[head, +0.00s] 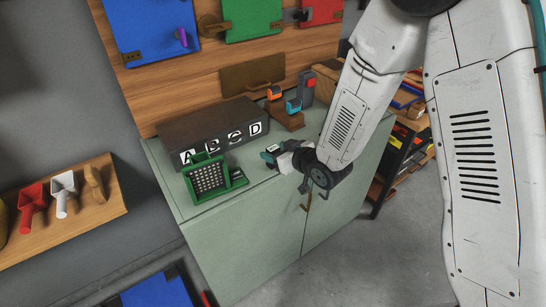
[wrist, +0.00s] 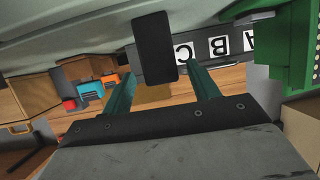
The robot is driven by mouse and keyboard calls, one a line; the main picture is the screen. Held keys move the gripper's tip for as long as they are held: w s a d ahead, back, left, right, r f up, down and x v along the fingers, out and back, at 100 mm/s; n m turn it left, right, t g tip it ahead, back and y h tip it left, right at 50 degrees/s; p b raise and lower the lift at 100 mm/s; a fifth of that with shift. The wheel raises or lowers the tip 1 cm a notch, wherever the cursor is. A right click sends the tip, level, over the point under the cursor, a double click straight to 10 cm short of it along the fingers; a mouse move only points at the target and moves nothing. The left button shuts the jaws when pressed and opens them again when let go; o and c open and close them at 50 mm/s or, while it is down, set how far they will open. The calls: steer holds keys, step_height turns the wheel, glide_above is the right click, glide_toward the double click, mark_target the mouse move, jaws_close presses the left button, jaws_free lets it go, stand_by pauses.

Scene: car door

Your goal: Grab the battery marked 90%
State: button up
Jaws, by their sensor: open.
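My gripper (head: 270,155) is open at the front edge of the green cabinet top. In the wrist view, its two green fingers (wrist: 160,82) are spread. A plain dark block (wrist: 154,46) shows beyond and between the fingertips; I cannot tell what it is or whether it touches them. No 90% mark is readable in either view, so I cannot identify the battery. Blue and orange pieces (head: 292,105) stand on a wooden stand at the back right of the cabinet; they also show in the wrist view (wrist: 92,88).
A dark box (head: 225,135) lettered A to D stands on the cabinet (head: 240,235), behind a green grid rack (head: 207,177). A shelf (head: 65,225) with scoops is at left. A shelving unit (head: 400,150) is at right. Open grey floor lies in front.

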mark_target(269, 148)
steer(key=x, duration=0.3)
steer(key=shift+w+a+f, duration=0.15)
steer(key=shift+w+a, duration=0.05)
steer(key=shift+a, duration=0.1)
steer(key=c, duration=1.1)
